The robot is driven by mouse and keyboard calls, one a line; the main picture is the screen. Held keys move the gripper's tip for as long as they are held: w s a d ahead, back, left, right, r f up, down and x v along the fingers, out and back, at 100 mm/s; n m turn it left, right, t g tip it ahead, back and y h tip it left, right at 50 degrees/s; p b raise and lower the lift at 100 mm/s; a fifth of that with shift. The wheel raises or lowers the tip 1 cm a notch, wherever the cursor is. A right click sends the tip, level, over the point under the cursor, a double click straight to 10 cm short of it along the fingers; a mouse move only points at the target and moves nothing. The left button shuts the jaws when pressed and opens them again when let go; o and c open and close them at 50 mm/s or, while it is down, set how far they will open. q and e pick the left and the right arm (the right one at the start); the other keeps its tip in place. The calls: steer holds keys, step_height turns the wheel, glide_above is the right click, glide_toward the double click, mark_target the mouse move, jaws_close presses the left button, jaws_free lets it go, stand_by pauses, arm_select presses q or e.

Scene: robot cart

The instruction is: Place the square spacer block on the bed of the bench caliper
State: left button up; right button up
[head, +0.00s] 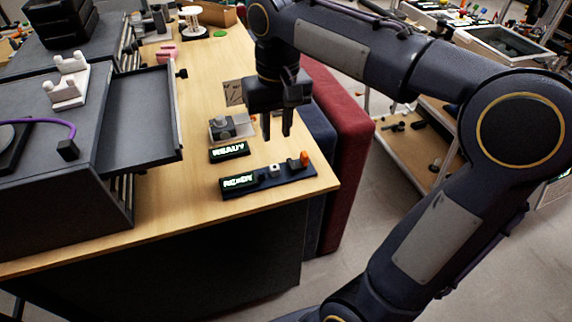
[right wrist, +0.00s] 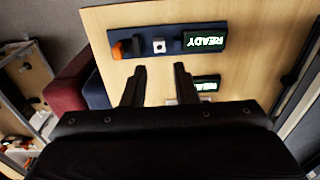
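The bench caliper (head: 246,190) is a dark blue bar with a lit READY display and an orange part at its right end, near the table's front corner. It also shows in the right wrist view (right wrist: 166,30). A small whitish square block with a dark hole, apparently the spacer block (head: 274,170), sits on the caliper's bed between dark upright parts; it also shows in the right wrist view (right wrist: 159,46). My right gripper (head: 277,135) is open and empty, above the table behind the caliper; its fingers (right wrist: 160,72) are apart from the block. My left gripper is out of view.
A dark cabinet with an open drawer or shelf (head: 135,120) is at left. Red and blue padded panels (head: 340,140) stand beyond the table's right edge.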

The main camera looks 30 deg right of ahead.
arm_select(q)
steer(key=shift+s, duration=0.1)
arm_select(e)
steer(key=s+a+f+t+y, duration=0.1)
steer(key=s+a+f+t, duration=0.1)
steer(key=s+f, duration=0.3)
steer(key=s+a+f+t+y, duration=0.2)
steer(key=s+f, duration=0.4)
steer(key=s, duration=0.4)
steer(key=shift+s+n+t+y, duration=0.3)
steer(key=shift+s+n+t, duration=0.1)
steer(key=shift+t, duration=0.3)
